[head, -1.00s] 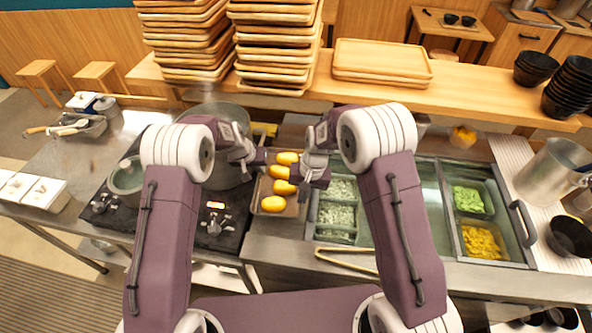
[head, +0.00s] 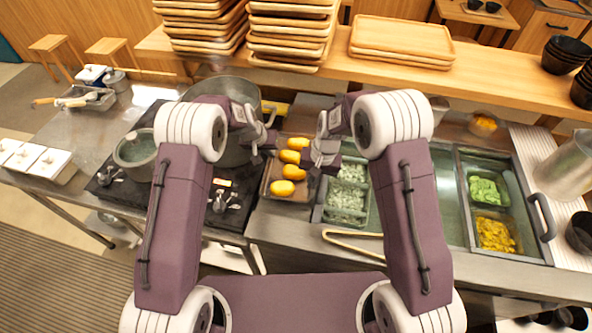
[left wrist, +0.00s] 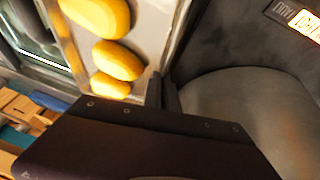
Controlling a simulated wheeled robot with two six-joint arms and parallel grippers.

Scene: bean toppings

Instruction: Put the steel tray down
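The steel tray (head: 268,190) holds several yellow oval fruits (head: 282,188) and sits between the black stove and the sunken bins. I cannot tell whether it rests on the counter or hangs just above it. My left gripper (head: 268,142) is at the tray's left side. In the left wrist view the fingers (left wrist: 164,93) are close together at the tray's rim (left wrist: 168,48) and look shut on it. My right gripper (head: 308,161) is at the tray's right side; its fingertips are too small and covered to read.
A large pot (head: 232,88) stands on the stove, close to the left gripper. Bins of chopped food (head: 346,197) lie right of the tray, with tongs (head: 352,243) in front. Stacked wooden trays (head: 290,35) stand on the shelf behind.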

